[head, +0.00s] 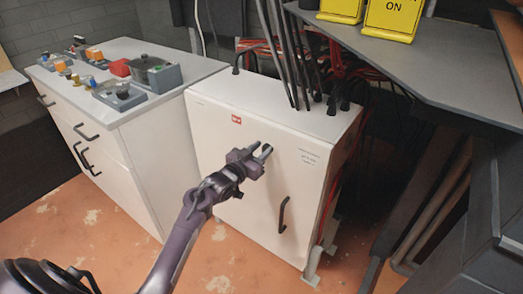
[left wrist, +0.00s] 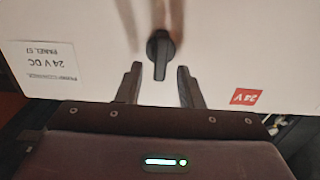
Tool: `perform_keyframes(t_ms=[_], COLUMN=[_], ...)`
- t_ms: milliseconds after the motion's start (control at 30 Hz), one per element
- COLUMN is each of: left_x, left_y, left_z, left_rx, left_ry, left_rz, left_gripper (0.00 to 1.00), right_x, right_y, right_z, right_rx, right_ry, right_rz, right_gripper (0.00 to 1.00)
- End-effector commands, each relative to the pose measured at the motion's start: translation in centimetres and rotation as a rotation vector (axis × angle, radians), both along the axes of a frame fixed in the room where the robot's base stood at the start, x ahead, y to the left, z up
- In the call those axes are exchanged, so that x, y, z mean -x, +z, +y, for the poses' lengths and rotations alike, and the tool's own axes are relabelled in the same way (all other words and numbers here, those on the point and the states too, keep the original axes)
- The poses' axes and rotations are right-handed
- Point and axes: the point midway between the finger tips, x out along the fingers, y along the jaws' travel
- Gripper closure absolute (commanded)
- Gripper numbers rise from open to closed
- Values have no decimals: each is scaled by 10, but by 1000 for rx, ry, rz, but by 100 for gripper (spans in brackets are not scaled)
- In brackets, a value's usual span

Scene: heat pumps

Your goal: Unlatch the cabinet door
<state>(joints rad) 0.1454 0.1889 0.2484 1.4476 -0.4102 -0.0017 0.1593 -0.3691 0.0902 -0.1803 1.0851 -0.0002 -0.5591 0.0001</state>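The white electrical cabinet (head: 250,190) stands at the centre, its door closed. The door bears a red label (head: 236,120) and a black bar handle (head: 283,215) low on its right side. My left gripper (head: 262,150) is in front of the upper door, fingers open and pointing at it. In the left wrist view, a small black latch knob (left wrist: 160,50) with a narrow lever appears between the open fingertips (left wrist: 160,72), with a visible gap on each side. In the head view the gripper hides most or all of this latch. My right gripper is not in view.
A white drawer cabinet (head: 150,160) with small devices on top stands at the left. Cables (head: 290,60) rise from the cabinet top. A grey table (head: 450,70) with yellow signs overhangs at the right. The orange floor (head: 230,255) before the door is clear apart from my arm.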

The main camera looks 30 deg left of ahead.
Motion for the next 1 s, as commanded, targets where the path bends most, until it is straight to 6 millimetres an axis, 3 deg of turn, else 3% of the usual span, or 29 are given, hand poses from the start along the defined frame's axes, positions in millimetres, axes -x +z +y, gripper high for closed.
perform_keyframes(t_ms=[300, 567, 1000], left_x=[-4, -4, -4], left_y=[0, 0, 1], left_z=[-1, -1, 0], left_rx=[0, 0, 55], left_ry=[0, 0, 1], left_rz=[1, 1, 9], left_gripper=[66, 99, 100], right_x=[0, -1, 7], right_y=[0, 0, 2], right_z=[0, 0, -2], right_rx=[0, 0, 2], right_ry=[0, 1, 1], right_rz=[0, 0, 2], right_gripper=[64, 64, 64])
